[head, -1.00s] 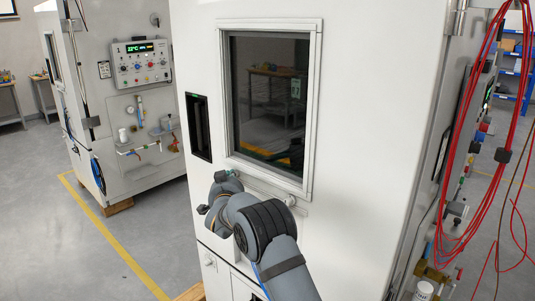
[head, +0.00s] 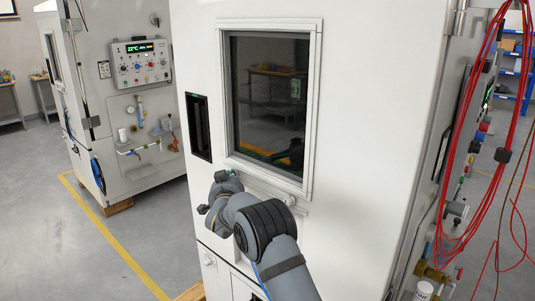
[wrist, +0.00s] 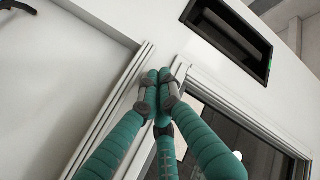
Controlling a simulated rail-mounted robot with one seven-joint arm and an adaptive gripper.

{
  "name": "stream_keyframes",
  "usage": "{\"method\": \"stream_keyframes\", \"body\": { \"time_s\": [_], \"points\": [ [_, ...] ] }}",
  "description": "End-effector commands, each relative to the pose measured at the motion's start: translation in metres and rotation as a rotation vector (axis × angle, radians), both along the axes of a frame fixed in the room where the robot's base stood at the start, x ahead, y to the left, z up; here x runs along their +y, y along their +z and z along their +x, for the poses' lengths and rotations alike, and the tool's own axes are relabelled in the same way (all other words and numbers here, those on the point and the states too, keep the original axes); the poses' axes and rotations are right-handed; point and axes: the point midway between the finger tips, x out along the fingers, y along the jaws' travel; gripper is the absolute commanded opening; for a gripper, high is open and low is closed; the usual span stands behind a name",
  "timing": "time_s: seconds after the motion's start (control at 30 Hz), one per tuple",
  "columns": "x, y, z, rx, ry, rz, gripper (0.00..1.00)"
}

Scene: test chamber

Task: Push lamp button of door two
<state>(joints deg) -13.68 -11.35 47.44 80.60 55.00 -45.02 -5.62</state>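The white chamber door (head: 355,120) with a dark framed window (head: 268,100) fills the middle of the head view. A small pale round knob or button (head: 289,200) sits just below the window frame; I cannot tell whether it is the lamp button. A small white round part (wrist: 238,155) also shows at the window's edge in the wrist view. My gripper (wrist: 160,90) has teal fingers with their tips drawn together, empty, in front of the strip beside the window frame. I cannot tell whether the tips touch anything. In the head view my wrist mostly hides my gripper (head: 233,173).
A dark recessed slot (head: 199,127) is left of the window; it also shows in the wrist view (wrist: 228,38). Red cables (head: 490,80) hang at the right side. A second cabinet with a control panel (head: 141,62) stands at left. Floor between is clear.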

Motion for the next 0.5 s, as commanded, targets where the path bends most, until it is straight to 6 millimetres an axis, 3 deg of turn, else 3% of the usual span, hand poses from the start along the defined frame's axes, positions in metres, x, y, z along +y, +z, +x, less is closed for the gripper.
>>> {"method": "stream_keyframes", "body": {
  "time_s": [0.5],
  "points": [
    [-0.0037, -0.0008, 0.0032, 0.0, -0.001, 0.0, 0.0]
  ]
}}
